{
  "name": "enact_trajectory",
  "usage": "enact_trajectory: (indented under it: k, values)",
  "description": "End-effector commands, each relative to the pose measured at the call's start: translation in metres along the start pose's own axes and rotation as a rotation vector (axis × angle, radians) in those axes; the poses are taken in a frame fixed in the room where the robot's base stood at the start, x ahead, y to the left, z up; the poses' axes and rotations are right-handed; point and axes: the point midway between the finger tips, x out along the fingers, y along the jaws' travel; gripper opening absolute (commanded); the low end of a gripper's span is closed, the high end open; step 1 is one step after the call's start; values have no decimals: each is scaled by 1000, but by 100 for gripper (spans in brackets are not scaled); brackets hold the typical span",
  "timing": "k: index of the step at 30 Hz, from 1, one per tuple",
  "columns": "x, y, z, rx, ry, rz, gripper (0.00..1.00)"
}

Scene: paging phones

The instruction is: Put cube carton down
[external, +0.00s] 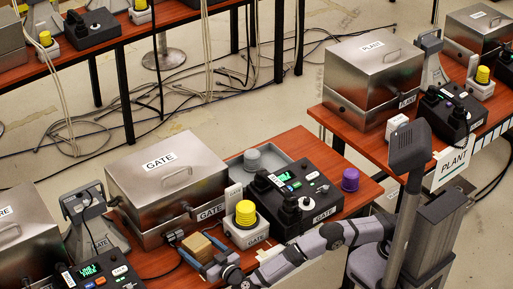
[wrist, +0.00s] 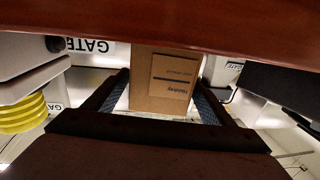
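The cube carton (external: 197,248) is a small brown cardboard box at the front edge of the wooden table, in front of the GATE metal box. In the wrist view the carton (wrist: 166,85) shows a printed label and sits between the two fingers. My gripper (external: 203,251), with blue fingers, reaches in from the lower right, one finger on each side of the carton.
The GATE metal box (external: 165,185) stands behind the carton. A yellow button on a white base (external: 246,222) and a black console (external: 293,200) stand to the right. A small dark device (external: 175,237) lies close left.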

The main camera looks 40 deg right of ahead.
Motion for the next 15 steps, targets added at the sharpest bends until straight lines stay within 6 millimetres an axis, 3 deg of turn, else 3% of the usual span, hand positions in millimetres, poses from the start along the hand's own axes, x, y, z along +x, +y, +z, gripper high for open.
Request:
enact_trajectory:
  k: [11, 15]
  values:
    - [0, 0, 3, 1, 0, 0, 77]
    - [-22, -1, -1, 0, -1, -4, 77]
